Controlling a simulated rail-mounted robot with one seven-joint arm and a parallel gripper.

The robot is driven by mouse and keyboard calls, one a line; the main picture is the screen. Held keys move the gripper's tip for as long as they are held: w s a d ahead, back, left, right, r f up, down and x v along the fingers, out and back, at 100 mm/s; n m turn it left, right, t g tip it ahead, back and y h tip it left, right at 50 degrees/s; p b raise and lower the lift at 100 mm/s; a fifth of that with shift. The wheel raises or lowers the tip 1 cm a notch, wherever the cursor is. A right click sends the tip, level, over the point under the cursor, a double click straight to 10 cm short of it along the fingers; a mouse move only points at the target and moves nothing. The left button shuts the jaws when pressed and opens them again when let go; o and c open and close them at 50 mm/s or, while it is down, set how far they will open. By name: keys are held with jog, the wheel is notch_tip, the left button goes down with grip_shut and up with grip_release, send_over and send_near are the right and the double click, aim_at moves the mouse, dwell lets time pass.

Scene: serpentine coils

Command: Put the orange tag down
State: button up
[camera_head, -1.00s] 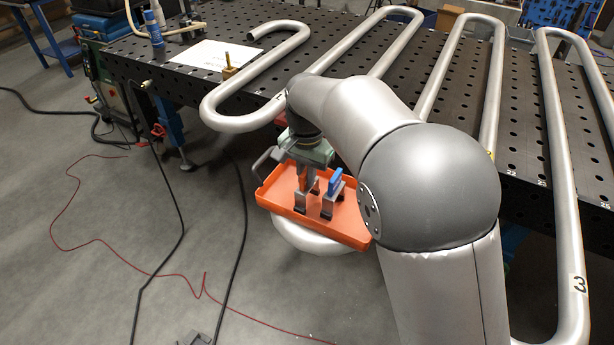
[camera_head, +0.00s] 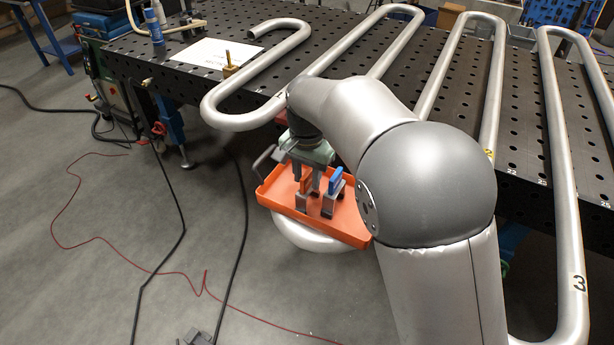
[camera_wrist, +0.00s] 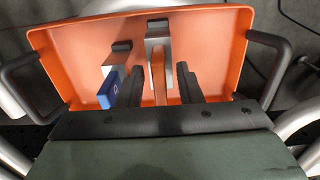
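The orange tag (camera_head: 306,186) stands upright with its grey metal clip in the orange tray; in the wrist view the tag (camera_wrist: 159,78) lies between my two dark fingers. My gripper (camera_wrist: 161,82) is open, with a visible gap on both sides of the tag. In the head view my gripper (camera_head: 307,176) is over the tray, its fingers pointing down around the tag. The blue tag (camera_head: 335,181) stands on its own grey clip to the right; in the wrist view it (camera_wrist: 109,88) is just left of my left finger.
The orange tray (camera_head: 277,200) has dark side handles and sits beside the perforated table (camera_head: 345,55). Silver serpentine coils (camera_head: 232,122) lie over the table. A white sheet (camera_head: 215,53) and a brass-coloured piece (camera_head: 231,66) are at the table's left.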

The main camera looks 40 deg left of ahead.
notch_tip(320, 180, up, 12)
jog(key=shift+f+b, duration=0.25)
jog(key=shift+b, duration=0.2)
jog(key=w+d+m, duration=0.1)
jog(key=w+d, duration=0.2)
jog(key=d, duration=2.4)
jog(key=s+d+f, duration=0.4)
jog(key=s+d, duration=0.4)
jog(key=d, duration=0.1)
jog(key=s+d+f, duration=0.5)
jog(key=s+d, duration=0.3)
jog(key=d, duration=0.2)
jog(key=shift+d+f+t, duration=0.2)
jog(key=shift+f+t, duration=0.05)
jog(key=shift+t, duration=0.15)
